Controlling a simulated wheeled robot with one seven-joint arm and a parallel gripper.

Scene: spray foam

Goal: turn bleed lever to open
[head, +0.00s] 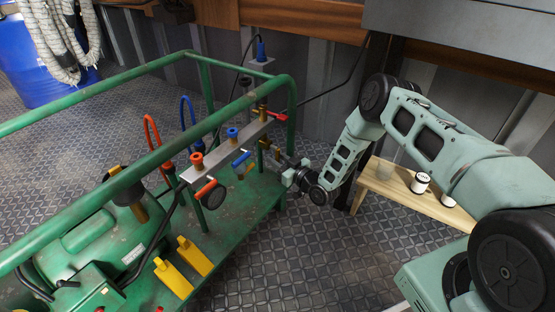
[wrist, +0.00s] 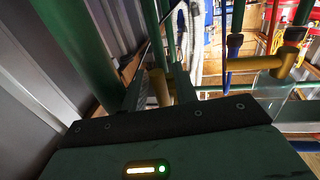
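A grey manifold bar (head: 228,148) on the green cart carries several coloured valves and levers. A red-handled lever (head: 277,115) sticks out at its far right end. Small brass fittings (head: 265,144) hang below that end; I cannot tell which part is the bleed lever. My gripper (head: 290,160) reaches in from the right, close to these fittings and below the red handle. In the wrist view, a brass piece (wrist: 160,86) shows between my two dark fingers. The fingers stand apart; whether they press on it is not clear. The fingertips are partly hidden in the head view.
Green cart rails (head: 290,105) rise close around my gripper. An orange lever (head: 205,190) and a blue lever (head: 241,159) sit further left on the manifold. A wooden bench (head: 390,188) with white containers stands right of my gripper. The metal floor in front is clear.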

